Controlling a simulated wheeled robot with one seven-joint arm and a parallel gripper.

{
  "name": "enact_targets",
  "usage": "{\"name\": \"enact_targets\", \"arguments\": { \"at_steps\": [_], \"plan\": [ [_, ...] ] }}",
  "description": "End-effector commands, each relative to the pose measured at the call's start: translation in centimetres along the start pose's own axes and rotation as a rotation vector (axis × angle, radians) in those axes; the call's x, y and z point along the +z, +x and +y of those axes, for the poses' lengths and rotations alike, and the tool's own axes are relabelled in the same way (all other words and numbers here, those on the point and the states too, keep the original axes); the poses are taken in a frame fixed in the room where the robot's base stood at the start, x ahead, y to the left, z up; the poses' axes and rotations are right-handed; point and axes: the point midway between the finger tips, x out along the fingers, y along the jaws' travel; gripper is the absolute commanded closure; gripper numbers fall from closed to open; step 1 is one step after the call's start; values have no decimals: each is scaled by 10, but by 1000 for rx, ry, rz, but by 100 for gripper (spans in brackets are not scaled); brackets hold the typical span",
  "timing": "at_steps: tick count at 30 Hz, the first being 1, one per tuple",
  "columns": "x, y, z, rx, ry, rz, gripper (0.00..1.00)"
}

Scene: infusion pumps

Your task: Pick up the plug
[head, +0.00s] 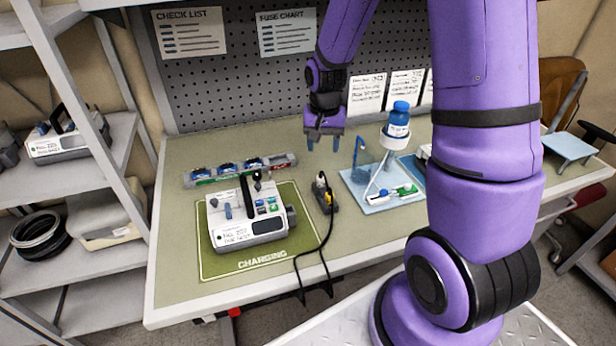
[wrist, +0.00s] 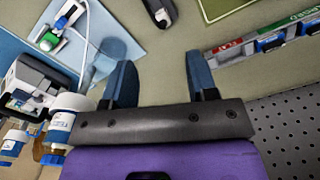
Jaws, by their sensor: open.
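The plug (head: 321,183) is a small dark piece with a pale end, beside the right edge of the green charging mat. It appears to sit on a black and yellow piece, with a black cord running over the table's front edge; I cannot tell if it is inserted. In the wrist view, a dark elongated piece (wrist: 158,12) at the top edge is probably part of it, cut off by the frame. My gripper (head: 323,143) is open and empty, pointing down above the table behind the plug. Its blue fingers (wrist: 159,76) are apart with bare tabletop between them.
An infusion pump (head: 247,228) stands on the charging mat (head: 222,268) left of the plug. A strip of blue items (head: 240,168) lies behind it. A blue tray (head: 352,184) with a stand and blue-capped bottle (head: 398,122) is to the right. A pegboard (head: 235,85) rises behind.

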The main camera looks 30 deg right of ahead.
Motion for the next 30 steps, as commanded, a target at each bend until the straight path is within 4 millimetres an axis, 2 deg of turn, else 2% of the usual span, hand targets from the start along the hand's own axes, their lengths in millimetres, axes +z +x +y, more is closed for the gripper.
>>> {"name": "enact_targets", "arguments": {
  "at_steps": [12,20,30],
  "plan": [
    [-1,49,0,2,5,-6,47],
    [-2,64,0,2,5,-5,47],
    [-7,104,-1,2,5,-6,47]
  ]
}}
